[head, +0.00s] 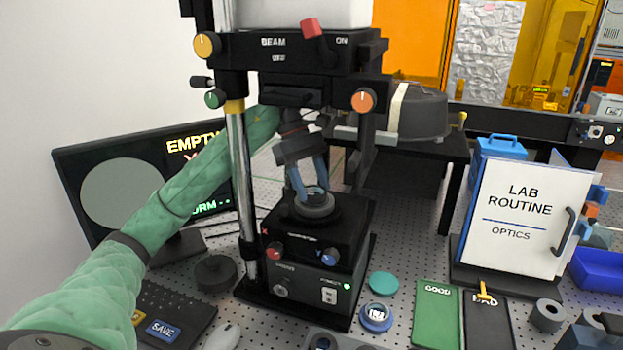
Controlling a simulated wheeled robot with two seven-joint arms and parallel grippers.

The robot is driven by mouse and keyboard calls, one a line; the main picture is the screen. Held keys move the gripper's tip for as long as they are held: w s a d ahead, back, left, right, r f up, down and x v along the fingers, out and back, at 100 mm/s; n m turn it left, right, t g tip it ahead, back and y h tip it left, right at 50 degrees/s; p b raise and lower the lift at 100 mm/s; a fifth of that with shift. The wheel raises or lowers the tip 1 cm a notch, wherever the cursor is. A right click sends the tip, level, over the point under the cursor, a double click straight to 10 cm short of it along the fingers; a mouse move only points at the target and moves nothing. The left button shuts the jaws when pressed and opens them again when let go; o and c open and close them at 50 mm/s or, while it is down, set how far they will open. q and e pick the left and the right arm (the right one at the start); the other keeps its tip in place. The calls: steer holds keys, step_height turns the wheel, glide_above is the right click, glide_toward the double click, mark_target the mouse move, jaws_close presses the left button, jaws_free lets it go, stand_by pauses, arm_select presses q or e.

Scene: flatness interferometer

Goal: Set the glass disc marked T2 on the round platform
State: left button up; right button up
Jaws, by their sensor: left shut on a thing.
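My left gripper (309,190) reaches in from the left, under the instrument's head, and points down at the round platform (313,211). Its two blue fingers are shut on a small glass disc (317,193), which is held at the platform's top. I cannot read a mark on this disc, and I cannot tell whether it touches the platform. Another disc in a blue ring (377,316) lies on the table in front of the instrument; its lettering is too small to read surely. My right gripper is not in view.
The instrument's chrome column (242,195) stands close beside my left forearm. A monitor (115,190) reading "EMPTY" is at left. A teal lid (384,283), a green GOOD mat (436,312), a dark mat (487,325) and a LAB ROUTINE binder (522,215) are at right.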

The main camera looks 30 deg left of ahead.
arm_select(q)
steer(key=shift+f, duration=0.1)
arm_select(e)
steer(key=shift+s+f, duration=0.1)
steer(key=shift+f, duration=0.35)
arm_select(q)
steer(key=shift+f, duration=0.1)
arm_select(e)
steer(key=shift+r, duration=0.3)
arm_select(q)
steer(key=o, duration=0.9)
steer(key=shift+o, duration=0.4)
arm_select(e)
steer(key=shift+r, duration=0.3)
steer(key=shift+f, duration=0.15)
